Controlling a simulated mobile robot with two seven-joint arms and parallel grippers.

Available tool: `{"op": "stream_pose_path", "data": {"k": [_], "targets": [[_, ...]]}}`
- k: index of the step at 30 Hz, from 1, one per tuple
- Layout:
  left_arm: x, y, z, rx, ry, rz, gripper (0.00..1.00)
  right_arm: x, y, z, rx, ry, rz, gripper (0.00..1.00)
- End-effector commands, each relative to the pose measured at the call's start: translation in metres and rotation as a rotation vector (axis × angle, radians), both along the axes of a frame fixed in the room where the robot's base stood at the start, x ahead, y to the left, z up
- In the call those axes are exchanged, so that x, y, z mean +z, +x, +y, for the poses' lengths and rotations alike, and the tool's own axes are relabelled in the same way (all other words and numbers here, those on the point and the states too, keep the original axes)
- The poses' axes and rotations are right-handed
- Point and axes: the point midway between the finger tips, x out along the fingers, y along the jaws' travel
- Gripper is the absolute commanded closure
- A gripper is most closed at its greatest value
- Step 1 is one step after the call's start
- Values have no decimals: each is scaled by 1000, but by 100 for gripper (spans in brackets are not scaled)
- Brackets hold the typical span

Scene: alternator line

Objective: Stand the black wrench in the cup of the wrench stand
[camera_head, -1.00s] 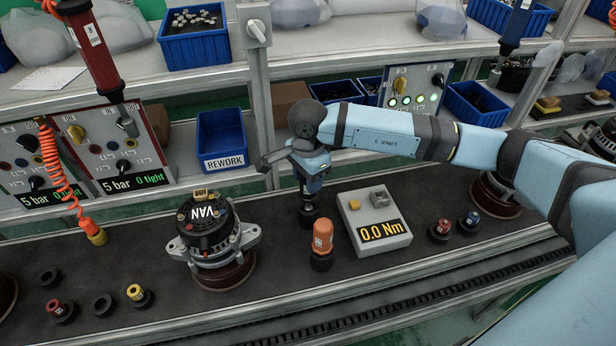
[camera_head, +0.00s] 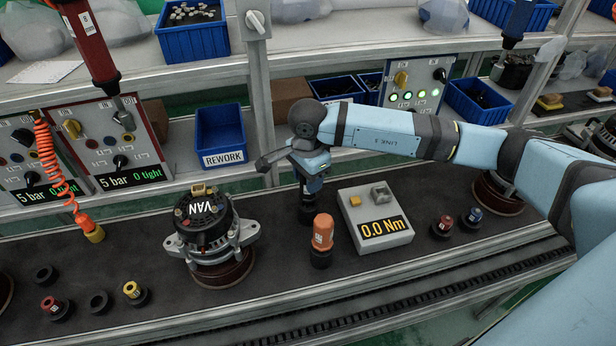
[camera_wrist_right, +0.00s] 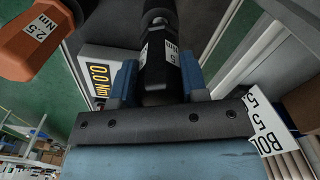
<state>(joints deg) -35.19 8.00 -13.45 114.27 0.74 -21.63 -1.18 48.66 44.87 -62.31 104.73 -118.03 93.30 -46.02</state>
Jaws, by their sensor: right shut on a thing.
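The black wrench (camera_wrist_right: 158,60) is in my right gripper (camera_wrist_right: 157,85), shut on it in the right wrist view. It carries a white label, and its far end runs out of the top of that view. In the head view my right gripper (camera_head: 310,183) points down over the belt, left of the tester box, and mostly hides the wrench. A dark round piece shows on the belt just below the gripper; I cannot tell whether it is the wrench's end or the stand's cup. The orange wrench (camera_head: 323,231) stands upright in a dark cup (camera_head: 321,258) just in front. My left gripper is not in view.
The grey tester box (camera_head: 375,216) reading 0.0 Nm sits close right of the gripper. An alternator (camera_head: 207,225) marked VAN stands to the left. Red and blue sockets are farther right. A blue REWORK bin (camera_head: 222,136) stands behind the belt.

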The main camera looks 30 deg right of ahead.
Motion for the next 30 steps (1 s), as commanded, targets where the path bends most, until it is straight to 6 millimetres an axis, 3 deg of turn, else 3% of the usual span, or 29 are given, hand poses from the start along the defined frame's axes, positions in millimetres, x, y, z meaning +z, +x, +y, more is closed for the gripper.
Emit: {"op": "stream_pose_path", "data": {"k": [24, 25, 28, 30], "targets": [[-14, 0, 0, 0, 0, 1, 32, -12, 0, 0, 0, 0, -1, 84], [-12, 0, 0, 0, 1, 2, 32, -10, 0, 0, 0, 0, -1, 53], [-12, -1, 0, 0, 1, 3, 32, -10, 0, 0, 0, 0, -1, 30], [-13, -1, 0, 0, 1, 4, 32, -10, 0, 0, 0, 0, -1, 30]]}}
